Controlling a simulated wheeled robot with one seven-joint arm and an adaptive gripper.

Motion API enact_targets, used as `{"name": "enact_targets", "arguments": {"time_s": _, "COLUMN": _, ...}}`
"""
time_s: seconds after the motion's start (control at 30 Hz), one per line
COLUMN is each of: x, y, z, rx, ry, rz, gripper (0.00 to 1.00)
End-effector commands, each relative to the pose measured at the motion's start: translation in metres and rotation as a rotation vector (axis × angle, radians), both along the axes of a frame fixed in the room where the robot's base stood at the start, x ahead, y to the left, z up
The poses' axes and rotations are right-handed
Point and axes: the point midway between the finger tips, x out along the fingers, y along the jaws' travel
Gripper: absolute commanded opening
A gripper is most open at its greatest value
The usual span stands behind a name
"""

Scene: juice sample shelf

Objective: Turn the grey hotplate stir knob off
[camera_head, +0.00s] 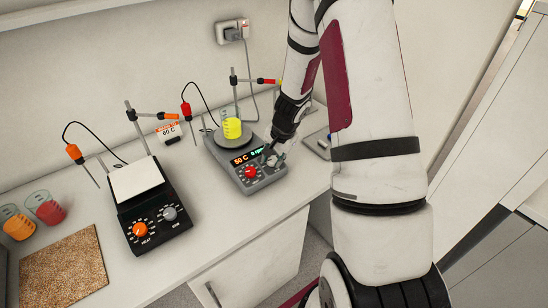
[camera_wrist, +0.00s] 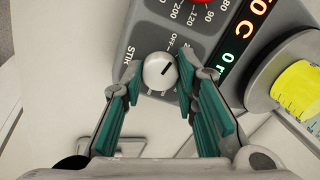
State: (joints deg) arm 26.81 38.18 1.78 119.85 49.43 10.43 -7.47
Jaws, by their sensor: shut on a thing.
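The grey hotplate (camera_head: 245,172) stands on the counter with a red knob (camera_head: 250,172) and a lit display. A beaker of yellow liquid (camera_head: 232,129) sits on its plate; it also shows in the wrist view (camera_wrist: 299,88). The pale stir knob (camera_wrist: 158,72) is beside the "STIR" lettering, and its dark mark points up and right, near the "OFF" print. My gripper (camera_wrist: 162,80) is shut on the stir knob, one teal-padded finger on each side. In the head view my gripper (camera_head: 271,157) is at the hotplate's front right corner. The green display digit reads 0.
A black hotplate (camera_head: 160,222) with an orange and a grey knob stands to the left. Beakers of orange (camera_head: 18,226) and red liquid (camera_head: 48,211) stand by a cork mat (camera_head: 64,268). Stands with probes and cables rise behind both hotplates.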

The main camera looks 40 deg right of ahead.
Motion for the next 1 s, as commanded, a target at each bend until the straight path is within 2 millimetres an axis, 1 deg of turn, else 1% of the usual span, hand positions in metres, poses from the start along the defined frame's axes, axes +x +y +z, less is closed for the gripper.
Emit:
{"name": "enact_targets", "arguments": {"time_s": 0.2, "x": -0.0006, "y": 0.001, "z": 0.0002, "rx": -0.037, "ry": -0.001, "rz": 0.124, "gripper": 0.0}}
{"name": "enact_targets", "arguments": {"time_s": 0.4, "x": -0.0007, "y": 0.0012, "z": -0.0004, "rx": -0.059, "ry": -0.001, "rz": 0.19, "gripper": 0.0}}
{"name": "enact_targets", "arguments": {"time_s": 0.93, "x": -0.0007, "y": 0.0014, "z": -0.0009, "rx": -0.066, "ry": -0.001, "rz": 0.215, "gripper": 0.0}}
{"name": "enact_targets", "arguments": {"time_s": 0.97, "x": -0.0006, "y": 0.0014, "z": -0.0009, "rx": -0.066, "ry": -0.001, "rz": 0.215, "gripper": 0.34}}
{"name": "enact_targets", "arguments": {"time_s": 1.0, "x": -0.0006, "y": 0.0014, "z": -0.0009, "rx": -0.066, "ry": -0.001, "rz": 0.215, "gripper": 0.43}}
